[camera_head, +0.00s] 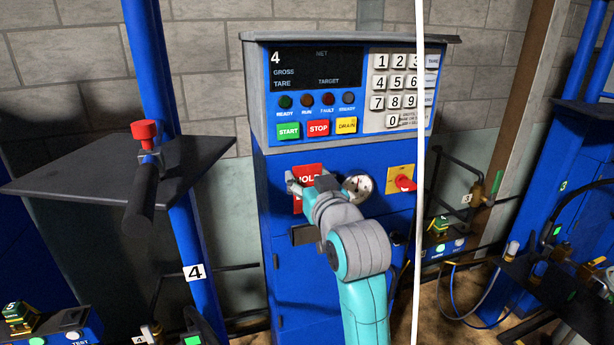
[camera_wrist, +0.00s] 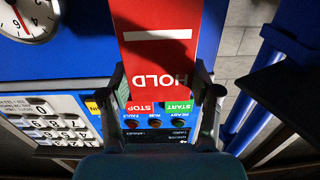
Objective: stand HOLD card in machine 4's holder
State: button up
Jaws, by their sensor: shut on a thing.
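The HOLD card (camera_head: 307,174) is red with white lettering and is partly hidden behind my gripper (camera_head: 298,188) in the head view. In the wrist view the card (camera_wrist: 157,40) fills the top middle, its word upside down, with a white bar across it. My gripper (camera_wrist: 163,92) is shut on the card, one finger at each side of its lettered end. The card is at the blue front of machine 4 (camera_head: 285,250), below its keys and left of the round gauge (camera_head: 358,187). I cannot make out the holder or tell whether the card touches it.
A yellow plate with a red knob (camera_head: 403,183) is right of the gauge. A dark shelf (camera_head: 75,178) and a blue post (camera_head: 195,255) labelled 4 stand to the left, with a red-topped black handle (camera_head: 143,185). A thin white upright (camera_head: 419,110) crosses the view at the right.

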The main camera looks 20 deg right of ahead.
jog(key=shift+f, duration=3)
jog(key=shift+f, duration=1)
jog(key=o, duration=1.1)
jog(key=shift+o, duration=0.2)
jog(key=s, duration=1.2)
